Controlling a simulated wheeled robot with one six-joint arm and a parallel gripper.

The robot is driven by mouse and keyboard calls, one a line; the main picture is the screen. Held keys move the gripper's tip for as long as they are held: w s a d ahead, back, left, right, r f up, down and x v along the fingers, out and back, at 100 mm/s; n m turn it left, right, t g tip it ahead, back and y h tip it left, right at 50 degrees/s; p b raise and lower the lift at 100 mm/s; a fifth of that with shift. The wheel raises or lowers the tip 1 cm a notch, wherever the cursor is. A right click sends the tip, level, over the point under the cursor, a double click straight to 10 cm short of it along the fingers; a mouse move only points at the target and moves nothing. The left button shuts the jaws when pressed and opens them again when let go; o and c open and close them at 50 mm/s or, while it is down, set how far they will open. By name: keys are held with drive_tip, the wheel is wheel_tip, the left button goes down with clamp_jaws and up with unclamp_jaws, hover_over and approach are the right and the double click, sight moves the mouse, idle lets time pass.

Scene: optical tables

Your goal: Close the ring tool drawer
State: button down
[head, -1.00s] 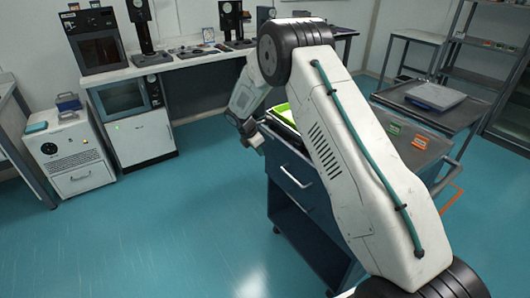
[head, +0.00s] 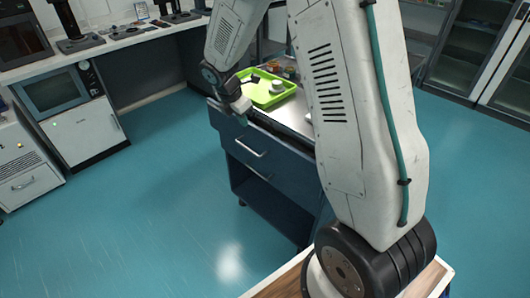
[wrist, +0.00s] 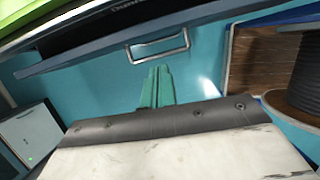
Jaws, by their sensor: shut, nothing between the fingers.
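The dark blue drawer cabinet (head: 285,185) stands left of my arm in the head view. Its top drawer front (head: 222,116) juts out past the cabinet body, so this drawer looks partly open. In the wrist view a drawer front (wrist: 90,57) with partly legible lettering and a metal handle (wrist: 158,48) crosses the top. My gripper (head: 241,108) is at the upper edge of the cabinet's front. Its teal fingers (wrist: 156,85) are shut and empty, pointing toward the handle with a small apparent gap. I cannot read the label as ring tools.
A bright green tray (head: 266,92) and small items lie on the cabinet top. A workbench (head: 125,38) with instruments runs along the back left. A wood-topped surface (head: 285,285) is close at the front. The blue floor left of the cabinet is clear.

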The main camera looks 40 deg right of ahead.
sight(268, 154)
drive_tip(key=s+f, duration=0.4)
drive_tip(key=s, duration=0.5)
drive_tip(key=shift+n+y, duration=0.3)
drive_tip(key=shift+y, duration=0.1)
drive_tip(key=x, duration=0.3)
drive_tip(key=d+x, duration=0.1)
drive_tip(key=x, duration=0.2)
drive_tip(key=w+d+x, duration=0.1)
drive_tip(key=x, duration=0.3)
drive_tip(key=shift+w+r, duration=0.15)
drive_tip(key=shift+r, duration=0.05)
drive_tip(key=shift+w+d, duration=0.1)
drive_tip(key=shift+d, duration=0.35)
